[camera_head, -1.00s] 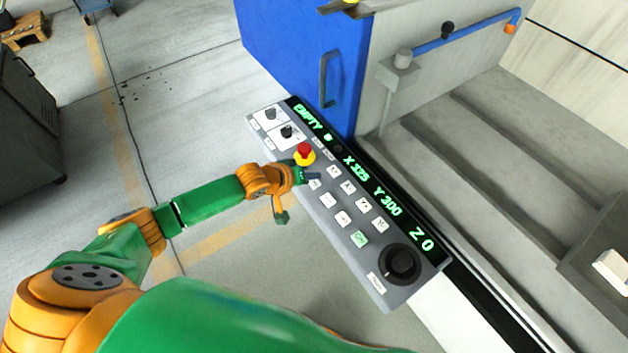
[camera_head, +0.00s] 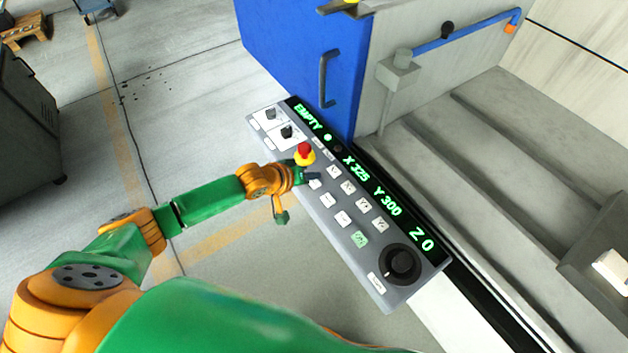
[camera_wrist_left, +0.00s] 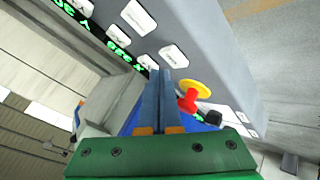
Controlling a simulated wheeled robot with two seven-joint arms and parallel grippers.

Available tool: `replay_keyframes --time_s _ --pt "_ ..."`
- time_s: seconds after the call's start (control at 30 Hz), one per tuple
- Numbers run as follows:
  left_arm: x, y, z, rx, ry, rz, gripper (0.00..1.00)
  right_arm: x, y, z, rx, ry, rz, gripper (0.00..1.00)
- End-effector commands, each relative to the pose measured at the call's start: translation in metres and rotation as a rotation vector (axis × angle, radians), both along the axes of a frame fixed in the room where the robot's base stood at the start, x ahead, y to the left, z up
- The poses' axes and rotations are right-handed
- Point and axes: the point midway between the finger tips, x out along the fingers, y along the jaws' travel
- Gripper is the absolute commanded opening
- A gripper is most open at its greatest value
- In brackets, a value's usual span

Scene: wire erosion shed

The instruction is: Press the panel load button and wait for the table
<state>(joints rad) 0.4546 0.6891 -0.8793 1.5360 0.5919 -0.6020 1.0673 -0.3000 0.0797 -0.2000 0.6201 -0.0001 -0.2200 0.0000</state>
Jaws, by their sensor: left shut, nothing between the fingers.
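The grey control panel (camera_head: 290,165) has several white buttons, a green button (camera_head: 359,239) and a black display reading EMPTY, X 325, Y 300, Z 0. A round green light (camera_head: 328,137) glows beside EMPTY. My left gripper (camera_head: 309,178) is shut and empty, its tips at a white button (camera_head: 315,184) just below the red and yellow stop knob (camera_head: 304,154). In the left wrist view the shut fingers (camera_wrist_left: 162,75) point at the white buttons (camera_wrist_left: 172,56); contact is hard to tell. Button labels are too small to read. My right gripper is out of view.
The red stop knob (camera_wrist_left: 188,99) is close beside the fingers. A black dial (camera_head: 401,264) is at the panel's near end. A blue door (camera_head: 290,50) with a handle and grey machine ledges (camera_head: 500,150) lie behind the panel. Open floor is at left.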

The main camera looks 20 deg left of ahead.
Motion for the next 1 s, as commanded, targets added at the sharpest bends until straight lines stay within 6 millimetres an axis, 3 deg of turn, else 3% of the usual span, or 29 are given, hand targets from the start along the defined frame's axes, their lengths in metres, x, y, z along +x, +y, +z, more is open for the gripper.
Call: replay_keyframes --time_s 1.0 --pt "0.0 0.0 -0.013 0.0 0.0 0.0 0.0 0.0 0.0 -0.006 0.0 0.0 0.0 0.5"
